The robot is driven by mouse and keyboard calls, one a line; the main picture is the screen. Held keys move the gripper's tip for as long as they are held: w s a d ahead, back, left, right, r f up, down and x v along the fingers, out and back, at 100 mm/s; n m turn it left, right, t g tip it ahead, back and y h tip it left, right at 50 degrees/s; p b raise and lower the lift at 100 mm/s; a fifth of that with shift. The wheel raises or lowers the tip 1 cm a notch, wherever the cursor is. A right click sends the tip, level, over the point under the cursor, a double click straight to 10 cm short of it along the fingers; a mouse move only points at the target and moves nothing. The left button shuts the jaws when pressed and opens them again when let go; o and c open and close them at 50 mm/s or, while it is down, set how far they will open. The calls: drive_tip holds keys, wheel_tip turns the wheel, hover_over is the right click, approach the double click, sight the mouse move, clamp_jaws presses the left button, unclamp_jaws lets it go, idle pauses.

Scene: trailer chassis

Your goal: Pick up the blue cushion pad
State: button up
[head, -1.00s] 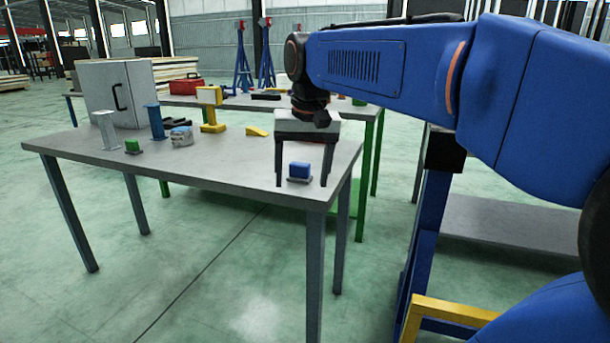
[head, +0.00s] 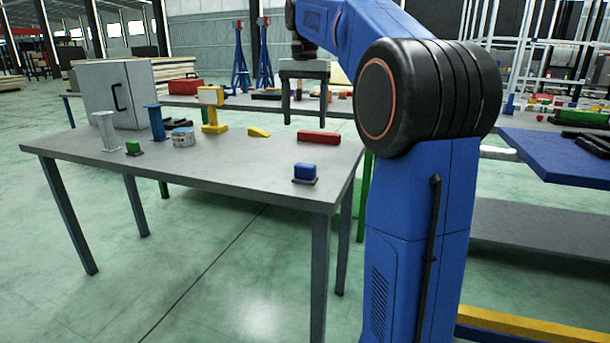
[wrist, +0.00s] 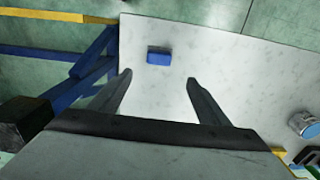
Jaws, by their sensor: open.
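The blue cushion pad (head: 305,170) is a small blue block on a thin dark base near the front right corner of the grey table (head: 235,187). In the wrist view the blue cushion pad (wrist: 159,56) shows beyond the fingertips, in line with the gap between them. My gripper (head: 306,118) is open and empty, raised above and behind the pad in the head view. Both of its fingers show in the wrist view (wrist: 159,78), apart from the pad.
A red bar (head: 318,137) lies behind the pad. Farther left are a yellow wedge (head: 259,132), a yellow stand (head: 211,110), a round can (head: 182,137), a green block (head: 133,146) and a white cabinet (head: 115,95). Bare tabletop surrounds the pad.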

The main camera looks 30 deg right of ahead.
approach(305, 164)
wheel_tip(305, 164, down, 5)
drive_tip(key=shift+f, duration=0.2)
drive_tip(key=shift+s+a+f, duration=0.1)
drive_tip(key=shift+s+f, duration=0.05)
drive_tip(key=shift+f, duration=2.5)
drive_tip(key=c, duration=1.2)
